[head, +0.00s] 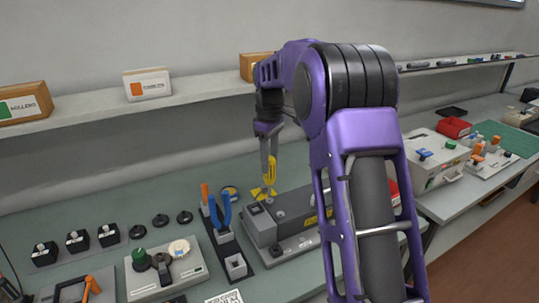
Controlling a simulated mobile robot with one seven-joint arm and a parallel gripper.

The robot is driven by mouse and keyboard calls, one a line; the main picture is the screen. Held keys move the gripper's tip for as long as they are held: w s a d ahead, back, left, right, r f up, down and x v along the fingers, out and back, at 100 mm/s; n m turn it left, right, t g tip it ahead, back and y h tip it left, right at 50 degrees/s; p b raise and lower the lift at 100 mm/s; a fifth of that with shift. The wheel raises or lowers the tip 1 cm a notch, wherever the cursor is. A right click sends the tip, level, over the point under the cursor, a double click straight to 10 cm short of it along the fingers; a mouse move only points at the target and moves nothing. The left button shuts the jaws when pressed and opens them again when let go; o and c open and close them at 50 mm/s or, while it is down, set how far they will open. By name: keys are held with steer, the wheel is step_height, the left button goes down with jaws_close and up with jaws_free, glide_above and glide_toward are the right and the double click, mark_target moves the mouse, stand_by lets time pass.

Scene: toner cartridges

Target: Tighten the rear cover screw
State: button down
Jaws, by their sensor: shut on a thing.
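My gripper (269,158) points down above the grey toner cartridge (262,230), left of my purple forearm. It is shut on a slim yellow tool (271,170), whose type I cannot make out. A yellow winged piece (257,193) shows just below the tool, above or at the cartridge's back left end; I cannot tell whether the two touch. The cartridge lies on a grey base, with a yellow label (311,221) on its side. My forearm hides its right part. I cannot make out the rear cover screw.
A dark rack (246,252) with blue pliers (221,212) and an orange-handled tool (205,193) stands close left of the cartridge. A pale fixture (185,275) with a green knob is front left. A shelf (195,92) with boxes runs behind.

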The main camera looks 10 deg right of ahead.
steer(key=n, duration=0.5)
steer(key=shift+n, duration=0.3)
steer(key=n, duration=0.4)
steer(key=shift+f+b, duration=0.3)
steer(key=shift+f, duration=0.65)
stand_by(0.8)
steer(key=shift+r+m+p, duration=0.1)
steer(key=shift+m+p, duration=0.2)
steer(key=shift+m, duration=0.1)
steer(key=m, duration=0.6)
steer(key=shift+f, duration=0.2)
